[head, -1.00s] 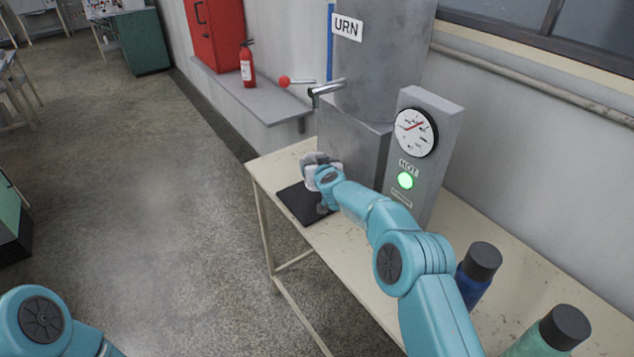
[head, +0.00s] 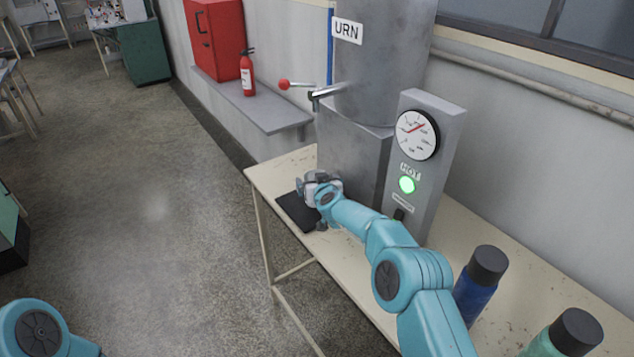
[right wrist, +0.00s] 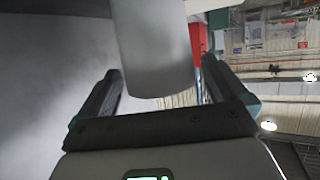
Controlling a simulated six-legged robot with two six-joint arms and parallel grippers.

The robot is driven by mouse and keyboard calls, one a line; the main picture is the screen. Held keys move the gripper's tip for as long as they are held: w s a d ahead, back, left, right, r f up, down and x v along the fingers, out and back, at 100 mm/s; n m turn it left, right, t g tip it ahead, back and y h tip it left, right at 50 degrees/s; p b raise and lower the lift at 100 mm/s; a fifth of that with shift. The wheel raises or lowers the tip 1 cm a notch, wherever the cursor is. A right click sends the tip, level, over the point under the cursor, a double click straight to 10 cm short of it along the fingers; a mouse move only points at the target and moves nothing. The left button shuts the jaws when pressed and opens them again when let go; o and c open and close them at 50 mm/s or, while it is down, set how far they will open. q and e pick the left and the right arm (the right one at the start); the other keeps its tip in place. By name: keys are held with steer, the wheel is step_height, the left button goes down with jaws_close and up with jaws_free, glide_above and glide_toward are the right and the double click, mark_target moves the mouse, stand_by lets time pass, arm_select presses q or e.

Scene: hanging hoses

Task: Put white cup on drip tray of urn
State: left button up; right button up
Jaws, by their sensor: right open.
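The white cup (right wrist: 160,55) shows as a pale, plain cylinder between the two fingers of my right gripper (right wrist: 161,66) in the right wrist view. The fingers are spread, with a narrow gap on each side of the cup. In the head view my right gripper (head: 316,188) is low over the black drip tray (head: 292,207) at the foot of the urn (head: 378,65). The gripper and wrist largely hide the cup there, so I cannot tell exactly how it sits on the tray. My left gripper is out of view.
The urn's spout with a red-knobbed lever (head: 284,84) is above the tray. A gauge panel (head: 432,150) with a lit green lamp stands to the right. A blue bottle (head: 474,290) and a green bottle (head: 545,345) stand on the table (head: 490,240) near my right arm.

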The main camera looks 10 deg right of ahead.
steer(key=shift+r, duration=0.25)
steer(key=shift+s+f, duration=0.1)
steer(key=shift+s, duration=0.05)
steer(key=b+v, duration=0.2)
steer(key=b, duration=0.1)
steer(key=shift+s, duration=0.3)
steer(key=b+v, duration=0.2)
steer(key=v, duration=0.7)
steer(key=shift+r, duration=0.2)
steer(key=shift+s+f, duration=0.1)
steer(key=shift+s, duration=0.05)
